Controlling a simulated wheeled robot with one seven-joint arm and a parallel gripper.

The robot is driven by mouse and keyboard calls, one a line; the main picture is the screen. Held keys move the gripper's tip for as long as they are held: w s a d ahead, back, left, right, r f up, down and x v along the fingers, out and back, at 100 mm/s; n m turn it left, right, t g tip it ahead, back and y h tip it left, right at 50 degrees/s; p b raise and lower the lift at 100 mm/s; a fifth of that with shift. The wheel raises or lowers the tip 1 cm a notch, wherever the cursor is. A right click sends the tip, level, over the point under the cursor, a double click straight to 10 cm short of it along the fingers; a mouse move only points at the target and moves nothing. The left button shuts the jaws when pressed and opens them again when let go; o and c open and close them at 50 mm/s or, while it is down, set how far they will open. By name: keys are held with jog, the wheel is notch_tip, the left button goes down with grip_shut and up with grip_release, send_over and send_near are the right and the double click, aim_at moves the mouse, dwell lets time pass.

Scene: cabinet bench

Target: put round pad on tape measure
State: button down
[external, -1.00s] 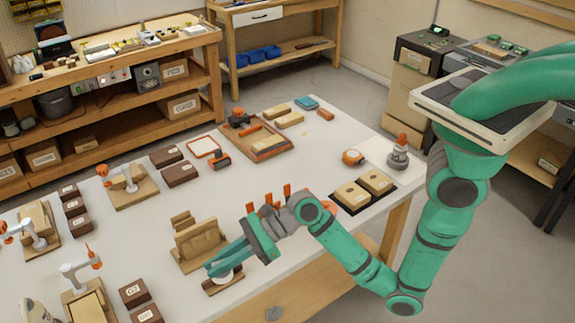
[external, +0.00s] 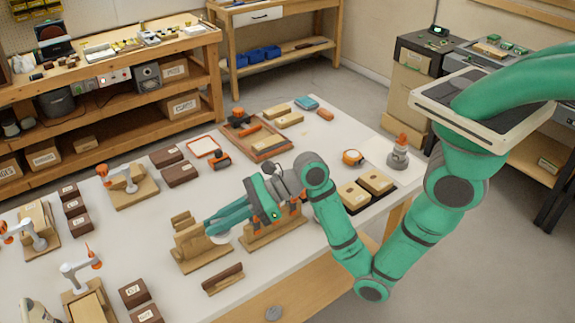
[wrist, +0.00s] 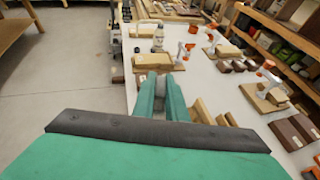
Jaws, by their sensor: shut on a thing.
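My gripper (external: 213,228) is shut on the round pad (external: 222,238), a white disc partly hidden by the teal fingers. It holds the pad raised above the bench, between a wooden holder and a wooden rack.
The wooden holder (external: 188,252) stands beside my gripper. A low dark-topped wooden block (external: 222,279) stands in front. A wooden rack with orange parts (external: 270,232) is under my arm. Tan boxes (external: 364,188) and an orange-grey device (external: 398,152) stand at right.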

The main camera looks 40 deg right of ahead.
jog(key=w+d+m+t+h, duration=0.2)
jog(key=w+d, duration=0.3)
jog(key=d, duration=0.5)
jog(key=w+d+m+t+h, duration=0.1)
jog(key=w+d+m+t, duration=0.3)
jog(key=d, duration=0.6)
jog(key=w+d+m+t+h, duration=0.1)
jog(key=w+d+h, duration=0.1)
jog(key=w+d, duration=0.6)
jog(key=s+d+m+t+h, duration=0.1)
jog(key=s+d+m+h, duration=0.2)
jog(key=d, duration=0.8)
jog(key=s+d+m+t+h, duration=0.1)
jog(key=s+d+m+h, duration=0.1)
jog(key=d, duration=1)
jog(key=s+d+m+t+h, duration=0.1)
jog(key=s+d+m+h, duration=0.2)
jog(key=d, duration=0.8)
send_over(353, 154)
jog(key=shift+g, duration=0.3)
notch_tip(353, 154, down, 15)
jog(key=shift+w+f, duration=0.1)
jog(key=shift+f, duration=1.4)
jog(key=shift+f, duration=0.15)
